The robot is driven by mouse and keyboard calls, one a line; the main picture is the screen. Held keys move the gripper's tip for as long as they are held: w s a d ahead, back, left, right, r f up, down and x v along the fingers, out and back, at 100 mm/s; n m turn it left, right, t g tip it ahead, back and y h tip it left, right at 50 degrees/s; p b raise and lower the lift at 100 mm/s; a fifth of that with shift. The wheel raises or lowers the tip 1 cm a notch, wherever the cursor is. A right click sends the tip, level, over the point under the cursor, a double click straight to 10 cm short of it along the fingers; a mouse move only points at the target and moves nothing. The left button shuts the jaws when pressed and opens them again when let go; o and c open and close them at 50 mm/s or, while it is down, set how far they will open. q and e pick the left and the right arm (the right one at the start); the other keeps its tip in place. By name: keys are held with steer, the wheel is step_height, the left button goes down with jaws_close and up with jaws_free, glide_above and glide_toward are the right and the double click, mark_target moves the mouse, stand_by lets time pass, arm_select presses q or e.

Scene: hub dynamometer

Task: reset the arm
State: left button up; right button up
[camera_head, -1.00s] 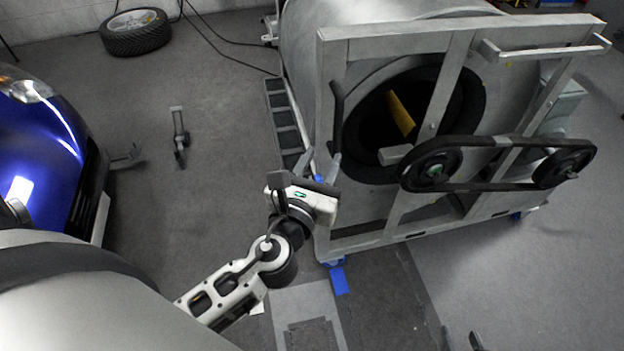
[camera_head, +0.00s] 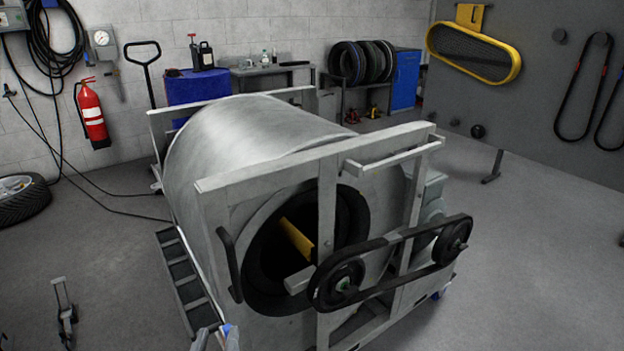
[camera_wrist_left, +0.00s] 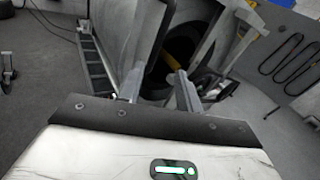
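My left gripper (camera_head: 215,338) shows only as its fingertips at the bottom edge of the head view, in front of the dynamometer's lower left corner. In the left wrist view the two grey fingers (camera_wrist_left: 159,88) stand apart with nothing between them, so it is open and empty. The rest of my left arm is out of the head view. My right gripper is not in view. The large grey drum dynamometer (camera_head: 250,135) stands beyond the fingers; its frame and dark opening also show in the left wrist view (camera_wrist_left: 200,20). I cannot tell the exact gap between them.
A black belt runs over two pulleys (camera_head: 338,284) at the machine's front. A fire extinguisher (camera_head: 92,112) hangs on the back wall. A tire (camera_head: 20,200) lies at left. A tire rack (camera_head: 362,62) and yellow belt guard (camera_head: 474,52) are farther back.

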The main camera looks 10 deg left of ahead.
arm_select(q)
steer(key=s+d+f+n+g+h, duration=0.2)
steer(key=f+n, duration=0.4)
steer(key=n, duration=0.9)
steer(key=s+d+f+n+g+h, duration=0.2)
steer(key=s+f+n, duration=0.4)
steer(key=n, duration=0.9)
steer(key=f+g+h, duration=0.1)
steer(key=g, duration=0.1)
steer(key=shift+f+n+g, duration=0.2)
steer(key=shift+n+g, duration=0.1)
steer(key=shift+d, duration=0.1)
